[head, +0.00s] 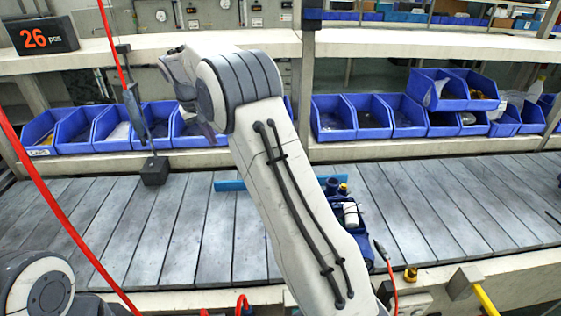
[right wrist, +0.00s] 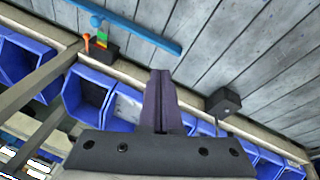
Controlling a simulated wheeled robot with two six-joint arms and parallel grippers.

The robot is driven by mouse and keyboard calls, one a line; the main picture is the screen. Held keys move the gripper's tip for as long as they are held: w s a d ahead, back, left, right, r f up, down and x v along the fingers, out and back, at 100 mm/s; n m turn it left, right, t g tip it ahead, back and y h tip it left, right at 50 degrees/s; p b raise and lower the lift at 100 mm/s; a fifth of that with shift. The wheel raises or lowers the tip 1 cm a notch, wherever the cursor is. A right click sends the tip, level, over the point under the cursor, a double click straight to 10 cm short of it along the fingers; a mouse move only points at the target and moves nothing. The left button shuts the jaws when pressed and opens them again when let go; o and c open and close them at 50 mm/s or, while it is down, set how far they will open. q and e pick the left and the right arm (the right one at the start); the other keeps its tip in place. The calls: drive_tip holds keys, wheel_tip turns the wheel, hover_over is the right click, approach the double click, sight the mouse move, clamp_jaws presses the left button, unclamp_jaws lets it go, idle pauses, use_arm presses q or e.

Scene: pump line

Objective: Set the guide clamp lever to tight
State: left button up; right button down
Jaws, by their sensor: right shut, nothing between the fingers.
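In the right wrist view a long blue guide rail (right wrist: 135,35) lies along the slatted bed. In the head view part of the blue rail (head: 229,185) shows left of my right arm, which hides the clamp. My right gripper (right wrist: 160,72) is shut and empty, apart from the block. My left gripper is out of view.
Blue bins (head: 395,113) line the shelf behind the slatted bed (head: 440,205). A dark block (head: 153,171) hangs left of my right gripper, near a red hose (head: 60,230). The bed's left part is clear.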

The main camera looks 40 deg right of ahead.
use_arm(q)
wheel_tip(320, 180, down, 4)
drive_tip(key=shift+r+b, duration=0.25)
drive_tip(key=shift+b, duration=1)
use_arm(e)
drive_tip(key=w+d+f+m+h, duration=0.1)
drive_tip(key=d+f+m, duration=0.1)
drive_tip(key=d, duration=0.8)
drive_tip(key=w+d+f+m+h, duration=0.1)
drive_tip(key=d+f, duration=0.3)
drive_tip(key=d, duration=0.6)
drive_tip(key=shift+w+f+m+g, duration=0.3)
drive_tip(key=shift+w+m+g, duration=0.1)
drive_tip(key=shift+m, duration=0.3)
drive_tip(key=shift+f, duration=0.1)
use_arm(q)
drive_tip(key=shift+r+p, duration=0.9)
use_arm(e)
drive_tip(key=s+d+x, duration=0.1)
drive_tip(key=x, duration=1.2)
drive_tip(key=shift+s+d+r, duration=0.35)
drive_tip(key=shift+s+d, duration=0.05)
drive_tip(key=shift+s, duration=0.2)
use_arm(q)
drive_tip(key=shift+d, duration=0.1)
use_arm(e)
drive_tip(key=shift+a, duration=0.1)
